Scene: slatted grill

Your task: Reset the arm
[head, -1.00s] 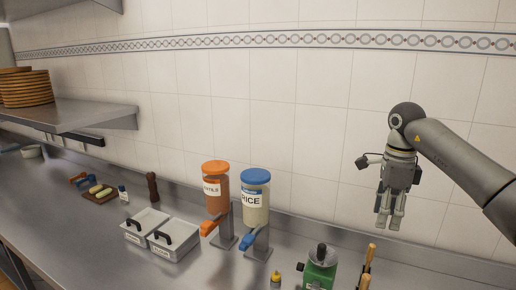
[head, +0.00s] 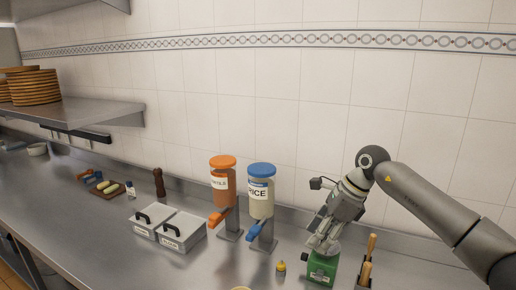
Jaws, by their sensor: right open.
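My right gripper (head: 322,243) hangs from my right arm at the right of the head view, its fingers pointing down and a little left. It is open. Its fingertips are just above or in front of the top of a green appliance (head: 321,268) on the counter; I cannot tell whether they touch it. My left gripper is not in view.
Left of the gripper stand the blue-lidded rice dispenser (head: 261,196) and an orange-lidded dispenser (head: 222,184). A small yellow bottle (head: 281,268) and wooden-handled tools (head: 368,258) flank the green appliance. Two lidded containers (head: 182,233) sit further left. The steel counter (head: 90,240) is clear at front left.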

